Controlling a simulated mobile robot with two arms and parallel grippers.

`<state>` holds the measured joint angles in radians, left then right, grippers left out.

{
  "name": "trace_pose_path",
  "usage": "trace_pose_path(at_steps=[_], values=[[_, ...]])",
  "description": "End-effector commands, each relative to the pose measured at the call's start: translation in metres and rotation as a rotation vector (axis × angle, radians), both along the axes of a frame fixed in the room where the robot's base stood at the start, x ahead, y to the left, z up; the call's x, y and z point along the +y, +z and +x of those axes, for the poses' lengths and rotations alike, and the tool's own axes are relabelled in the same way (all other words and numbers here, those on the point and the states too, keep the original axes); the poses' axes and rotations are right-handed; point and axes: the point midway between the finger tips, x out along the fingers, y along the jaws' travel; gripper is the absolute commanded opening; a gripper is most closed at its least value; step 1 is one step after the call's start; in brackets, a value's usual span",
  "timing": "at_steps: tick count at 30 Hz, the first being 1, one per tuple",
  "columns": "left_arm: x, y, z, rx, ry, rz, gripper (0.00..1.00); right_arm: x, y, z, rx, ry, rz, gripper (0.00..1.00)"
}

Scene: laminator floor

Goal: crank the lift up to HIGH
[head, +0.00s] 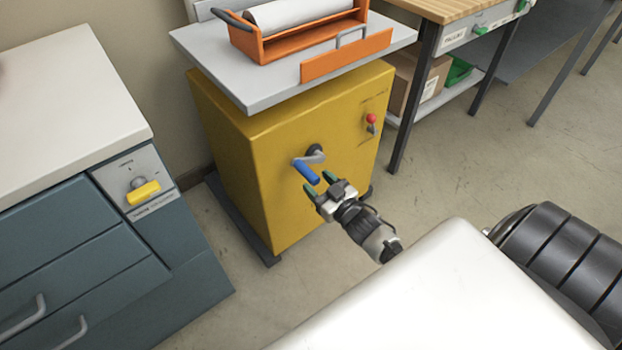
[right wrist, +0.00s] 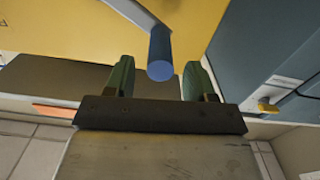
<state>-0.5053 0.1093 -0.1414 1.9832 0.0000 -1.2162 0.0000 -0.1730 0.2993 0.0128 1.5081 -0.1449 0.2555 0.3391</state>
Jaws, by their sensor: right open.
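The lift is a yellow cabinet (head: 225,125) with a grey platform top (head: 270,82). On its front is a crank (head: 315,154) with a grey arm and a blue handle (head: 305,171). My right gripper (head: 319,184) is open just in front of the blue handle, its green fingertips pointing at the cabinet. In the right wrist view the blue handle (right wrist: 160,55) shows end-on between and beyond the two green fingers, with gaps on both sides. A red-knobbed lever (head: 371,121) is at the cabinet's upper right. My left gripper is out of view.
An orange tray (head: 345,57) with a white roll (head: 295,12) sits on the lift's platform. A teal drawer unit (head: 75,255) with a yellow knob (head: 143,191) stands to the left. A wooden-topped bench (head: 450,8) stands at the back right. Floor at right is clear.

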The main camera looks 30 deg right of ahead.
Motion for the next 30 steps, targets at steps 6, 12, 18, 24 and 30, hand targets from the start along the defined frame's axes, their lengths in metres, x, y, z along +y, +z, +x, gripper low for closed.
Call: trace_pose_path(at_steps=[6,12,18,24,30], values=[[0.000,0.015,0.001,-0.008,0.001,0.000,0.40,0.002,-0.001,0.026,0.000,0.000,-0.001,0.55],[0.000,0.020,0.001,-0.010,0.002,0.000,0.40,0.002,-0.001,0.032,0.002,0.000,-0.001,0.55],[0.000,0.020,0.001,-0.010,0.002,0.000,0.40,0.002,-0.001,0.031,0.002,0.000,0.000,0.50],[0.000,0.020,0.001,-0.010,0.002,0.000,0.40,0.002,0.000,0.031,0.002,0.000,0.000,0.20],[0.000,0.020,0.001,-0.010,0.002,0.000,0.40,0.002,0.000,0.031,0.002,0.000,0.000,0.00]])
